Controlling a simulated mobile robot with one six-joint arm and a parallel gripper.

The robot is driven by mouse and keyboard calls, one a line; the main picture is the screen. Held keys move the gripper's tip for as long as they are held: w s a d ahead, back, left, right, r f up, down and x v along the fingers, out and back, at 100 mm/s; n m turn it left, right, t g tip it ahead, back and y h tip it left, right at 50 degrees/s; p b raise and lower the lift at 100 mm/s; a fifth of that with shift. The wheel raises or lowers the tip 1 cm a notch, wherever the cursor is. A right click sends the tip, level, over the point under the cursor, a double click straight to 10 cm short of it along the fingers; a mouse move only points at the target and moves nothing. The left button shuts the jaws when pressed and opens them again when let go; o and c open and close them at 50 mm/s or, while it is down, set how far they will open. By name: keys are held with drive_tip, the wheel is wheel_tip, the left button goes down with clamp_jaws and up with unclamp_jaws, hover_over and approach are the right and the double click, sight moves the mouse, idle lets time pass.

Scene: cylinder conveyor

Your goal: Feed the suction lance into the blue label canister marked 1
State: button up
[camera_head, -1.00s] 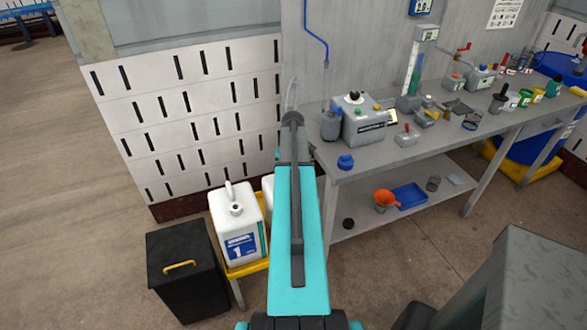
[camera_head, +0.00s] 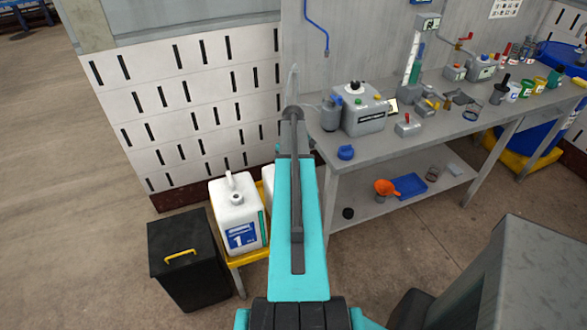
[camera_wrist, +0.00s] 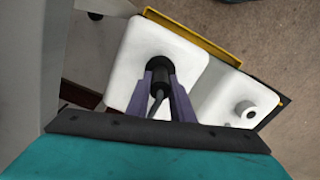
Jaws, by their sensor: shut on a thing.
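The canister marked 1 (camera_head: 238,222) is white with a blue label and stands left of my arm in the head view. Its neck is uncovered. A second white canister (camera_head: 268,180) is mostly hidden behind my arm. In the wrist view my gripper (camera_wrist: 160,88) is shut on the dark suction lance (camera_wrist: 159,72), whose black head overlaps the left white canister (camera_wrist: 128,62). I cannot tell its height or whether it is in a neck. The right canister (camera_wrist: 212,112) has an uncovered neck; no label shows there. My gripper is hidden in the head view.
The canisters stand on a yellow-edged stand (camera_head: 236,260). A black bin (camera_head: 185,262) with a yellow handle is to its left. A grey bench (camera_head: 365,158) with bottles and devices is to the right. Behind is a slotted white wall (camera_head: 190,110). Open floor lies far left.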

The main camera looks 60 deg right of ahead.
clamp_jaws()
drive_tip(key=shift+r+p, duration=1.25)
drive_tip(key=shift+r, duration=1.3)
drive_tip(key=shift+r, duration=0.1)
drive_tip(key=shift+r+p, duration=1.25)
drive_tip(key=shift+r, duration=1.15)
wheel_tip(320, 180, up, 5)
drive_tip(key=p, duration=0.2)
drive_tip(key=shift+p, duration=0.3)
drive_tip(key=shift+r, duration=0.2)
wheel_tip(320, 180, up, 6)
drive_tip(key=shift+r+p, duration=0.25)
drive_tip(key=shift+p, duration=0.15)
idle(0.3)
